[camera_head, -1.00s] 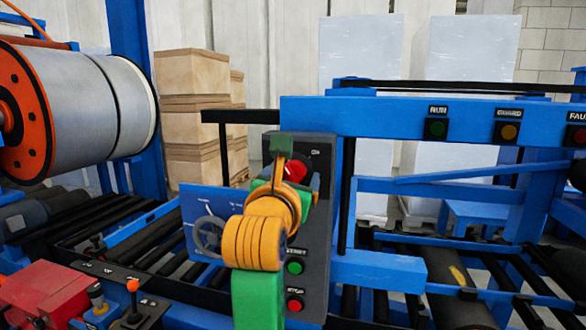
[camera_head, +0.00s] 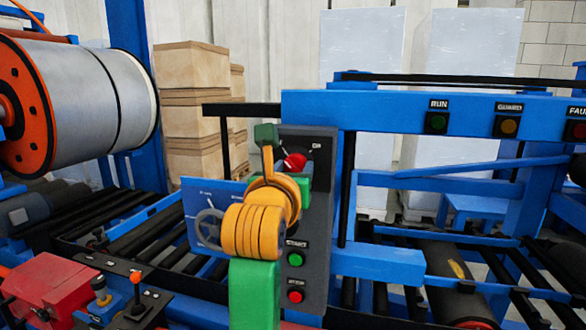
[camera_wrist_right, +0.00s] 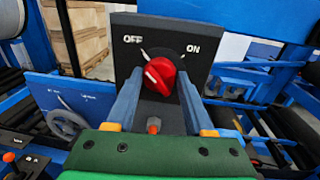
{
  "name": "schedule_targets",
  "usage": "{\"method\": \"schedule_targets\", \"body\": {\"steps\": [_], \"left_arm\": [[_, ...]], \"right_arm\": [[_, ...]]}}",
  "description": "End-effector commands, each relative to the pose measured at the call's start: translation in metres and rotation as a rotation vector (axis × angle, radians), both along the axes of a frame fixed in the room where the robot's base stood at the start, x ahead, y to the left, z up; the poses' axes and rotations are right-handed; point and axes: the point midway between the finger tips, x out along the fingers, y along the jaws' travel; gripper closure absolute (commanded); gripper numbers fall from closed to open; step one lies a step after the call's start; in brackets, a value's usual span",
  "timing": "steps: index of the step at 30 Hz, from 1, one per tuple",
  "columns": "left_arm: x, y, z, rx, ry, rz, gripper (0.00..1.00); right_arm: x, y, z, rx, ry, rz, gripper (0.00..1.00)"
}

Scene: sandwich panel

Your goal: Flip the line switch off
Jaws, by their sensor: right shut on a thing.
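The line switch is a red rotary knob (camera_wrist_right: 160,75) on a dark grey panel, with OFF at its upper left and ON at its upper right in the right wrist view. A white mark shows on the knob's left side. In the head view the knob (camera_head: 295,160) is partly hidden by my right gripper (camera_head: 281,168). In the right wrist view the two blue-grey fingers of my right gripper (camera_wrist_right: 158,88) stand on either side of the knob, shut on it. My left gripper is not in view.
Below the knob on the grey control box (camera_head: 319,225) are a green start button (camera_head: 295,259) and a red stop button (camera_head: 295,296). A blue plate with a grey handwheel (camera_head: 208,228) is close on the left. A blue beam (camera_head: 380,108) with indicator lamps runs to the right.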

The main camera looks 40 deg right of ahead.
Motion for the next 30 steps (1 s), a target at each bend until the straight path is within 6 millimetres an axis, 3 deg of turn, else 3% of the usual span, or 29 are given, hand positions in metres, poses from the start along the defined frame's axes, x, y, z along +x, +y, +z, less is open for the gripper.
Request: {"method": "schedule_targets", "body": {"steps": [1, 4, 14, 21, 30], "left_arm": [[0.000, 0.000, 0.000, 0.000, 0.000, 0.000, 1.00], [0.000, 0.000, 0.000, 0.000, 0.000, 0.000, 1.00], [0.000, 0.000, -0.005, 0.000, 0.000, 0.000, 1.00], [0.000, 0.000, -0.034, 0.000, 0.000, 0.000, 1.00], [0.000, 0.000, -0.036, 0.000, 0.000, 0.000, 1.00]], "right_arm": [[0.000, 0.000, 0.000, -0.001, 0.000, 0.000, 0.42], [0.000, 0.000, 0.000, -0.001, 0.000, 0.000, 0.17], [-0.003, 0.004, -0.002, 0.000, -0.003, 0.001, 0.17], [-0.037, 0.038, -0.004, -0.001, -0.005, 0.003, 0.17], [-0.050, 0.050, 0.001, 0.000, 0.000, 0.000, 0.17]]}}
